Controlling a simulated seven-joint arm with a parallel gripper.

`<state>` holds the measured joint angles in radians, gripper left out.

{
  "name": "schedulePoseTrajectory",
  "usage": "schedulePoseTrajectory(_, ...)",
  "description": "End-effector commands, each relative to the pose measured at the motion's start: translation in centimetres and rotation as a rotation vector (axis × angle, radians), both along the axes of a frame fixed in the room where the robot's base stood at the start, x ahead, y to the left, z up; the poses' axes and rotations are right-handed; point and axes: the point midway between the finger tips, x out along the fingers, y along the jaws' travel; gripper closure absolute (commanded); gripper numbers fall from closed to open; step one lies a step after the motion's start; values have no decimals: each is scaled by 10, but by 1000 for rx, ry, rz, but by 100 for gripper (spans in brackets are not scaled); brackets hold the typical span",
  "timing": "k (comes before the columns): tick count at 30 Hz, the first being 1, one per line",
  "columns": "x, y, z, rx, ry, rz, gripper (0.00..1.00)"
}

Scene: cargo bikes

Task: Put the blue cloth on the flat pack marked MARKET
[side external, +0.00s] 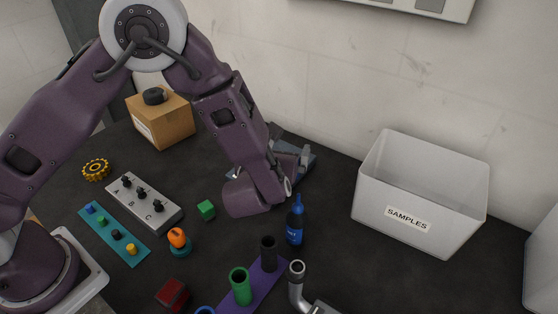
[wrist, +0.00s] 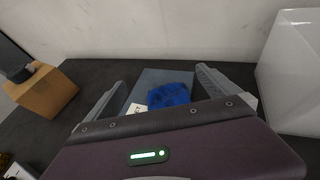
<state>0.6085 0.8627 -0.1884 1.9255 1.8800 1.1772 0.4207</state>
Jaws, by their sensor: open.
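The blue cloth (wrist: 168,96) is a crumpled dark blue bundle in the wrist view. It appears to lie on a flat grey-blue pack (wrist: 150,77), near its front right part. A white label on the pack is partly hidden by my gripper, and I cannot read its whole word. My gripper (wrist: 160,78) is open, one finger on each side of the cloth and apart from it. In the side view my gripper (side external: 288,142) is low over the pack (side external: 317,160) and hides most of it; I cannot make out the cloth there.
A white SAMPLES bin (side external: 425,185) stands to the right, a cardboard box (side external: 165,122) to the left. A blue bottle (side external: 295,222), a green cube (side external: 206,210) and a purple holder with tubes (side external: 262,284) stand in front. Dark table is clear between pack and bin.

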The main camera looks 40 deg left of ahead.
Motion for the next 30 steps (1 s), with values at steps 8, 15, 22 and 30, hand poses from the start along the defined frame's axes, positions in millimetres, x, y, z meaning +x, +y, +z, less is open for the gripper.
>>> schedulePoseTrajectory(8,0,0,15,0,1,0,0)
schedulePoseTrajectory(15,-15,43,49,-104,-29,179,0)
schedulePoseTrajectory(22,-163,169,128,-738,-195,1009,0)
schedulePoseTrajectory(30,-303,122,150,-1784,-413,1777,0)
